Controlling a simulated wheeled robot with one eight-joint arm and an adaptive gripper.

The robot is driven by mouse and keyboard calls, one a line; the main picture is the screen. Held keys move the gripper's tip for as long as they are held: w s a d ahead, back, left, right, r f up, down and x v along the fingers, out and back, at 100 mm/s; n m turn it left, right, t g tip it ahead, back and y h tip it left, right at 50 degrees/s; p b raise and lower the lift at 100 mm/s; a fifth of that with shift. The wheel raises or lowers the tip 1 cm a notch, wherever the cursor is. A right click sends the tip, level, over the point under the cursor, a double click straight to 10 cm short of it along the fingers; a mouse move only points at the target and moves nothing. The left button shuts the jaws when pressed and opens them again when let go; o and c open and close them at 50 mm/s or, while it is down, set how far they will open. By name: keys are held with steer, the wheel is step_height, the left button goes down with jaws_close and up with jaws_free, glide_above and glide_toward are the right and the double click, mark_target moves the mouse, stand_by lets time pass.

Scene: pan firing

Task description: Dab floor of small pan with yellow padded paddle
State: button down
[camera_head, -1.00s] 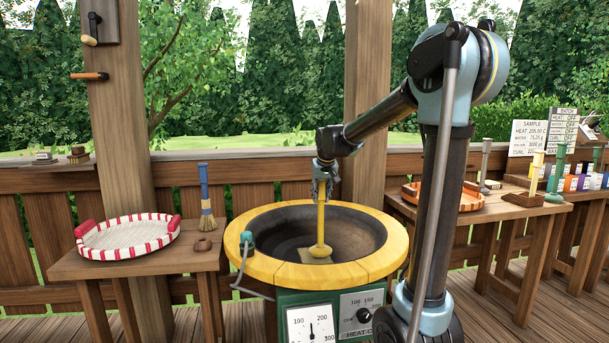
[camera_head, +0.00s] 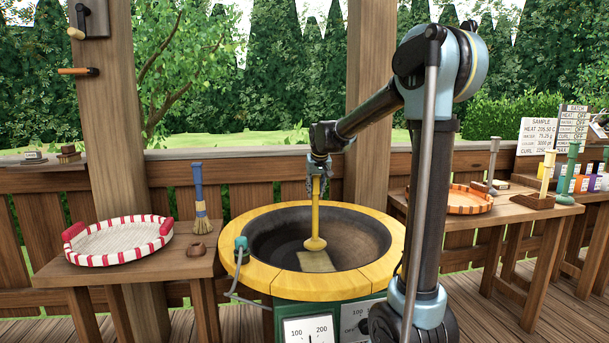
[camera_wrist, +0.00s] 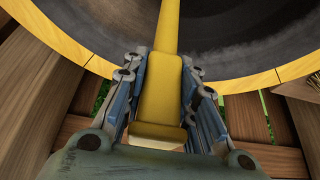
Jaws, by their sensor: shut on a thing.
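The yellow padded paddle (camera_head: 316,215) hangs upright, its round pad pointing down into the dark pan (camera_head: 362,240) with the yellow rim. A pale square patch (camera_head: 318,262) lies on the pan floor just in front of the pad. I see the pad slightly apart from the patch in the picture; whether it touches the floor I cannot tell. My gripper (camera_head: 319,168) is shut on the top of the paddle's handle. In the wrist view the yellow handle (camera_wrist: 163,85) sits between both fingers, and the pad is out of view.
A table at left holds a red-and-white round tray (camera_head: 118,242), a blue-handled brush (camera_head: 200,205) and a small brown block (camera_head: 200,250). A green handle (camera_head: 241,243) stands at the pan's left rim. An orange tray (camera_head: 462,200) lies on the right table.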

steer(key=shift+f, duration=0.25)
steer(key=shift+r, duration=3.5)
